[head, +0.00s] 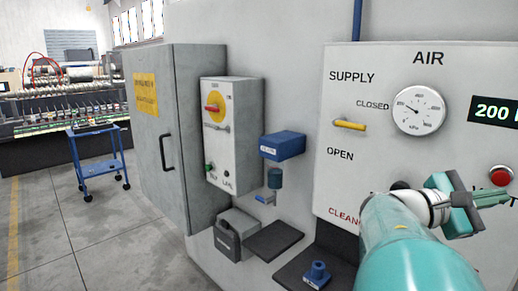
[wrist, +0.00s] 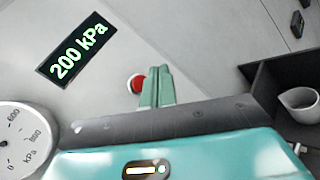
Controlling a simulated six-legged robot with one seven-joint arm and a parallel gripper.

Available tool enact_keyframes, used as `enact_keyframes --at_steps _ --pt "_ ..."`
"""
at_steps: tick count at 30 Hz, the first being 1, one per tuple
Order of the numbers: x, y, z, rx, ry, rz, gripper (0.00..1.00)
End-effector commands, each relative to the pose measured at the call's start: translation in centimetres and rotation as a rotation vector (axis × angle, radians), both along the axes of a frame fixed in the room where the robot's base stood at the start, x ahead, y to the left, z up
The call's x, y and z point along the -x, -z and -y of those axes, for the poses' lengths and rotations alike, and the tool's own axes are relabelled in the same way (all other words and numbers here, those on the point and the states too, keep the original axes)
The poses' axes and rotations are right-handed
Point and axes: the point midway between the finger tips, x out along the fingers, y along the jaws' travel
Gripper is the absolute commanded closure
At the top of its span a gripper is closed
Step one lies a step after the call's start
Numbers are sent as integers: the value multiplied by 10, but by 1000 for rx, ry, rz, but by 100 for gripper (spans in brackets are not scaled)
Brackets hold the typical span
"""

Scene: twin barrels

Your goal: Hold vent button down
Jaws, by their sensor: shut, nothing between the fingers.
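The red vent button (head: 501,174) is on the light air panel at the right edge of the head view, below the display. In the wrist view the red button (wrist: 135,83) shows just left of my fingers and is partly covered by them. My gripper (wrist: 157,72) is shut and empty, its green fingers together and pointing at the panel beside the button. In the head view my gripper (head: 486,198) is just below and left of the button. I cannot tell whether the fingertips touch the button or whether it is pressed in.
The display (head: 496,111) reads 200 kPa, beside a round gauge (head: 418,109). A yellow lever (head: 349,124) sits between CLOSED and OPEN. A dark shelf with a white cup (wrist: 299,103) is at right in the wrist view. Grey cabinet (head: 180,130) stands left.

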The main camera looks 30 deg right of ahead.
Motion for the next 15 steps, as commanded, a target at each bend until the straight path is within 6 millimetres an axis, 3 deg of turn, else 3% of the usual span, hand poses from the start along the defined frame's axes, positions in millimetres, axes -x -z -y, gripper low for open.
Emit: enact_keyframes --at_steps 9,15 --pt "-10 1 42 -1 0 1 100" --pt "-13 0 57 0 -1 1 100"
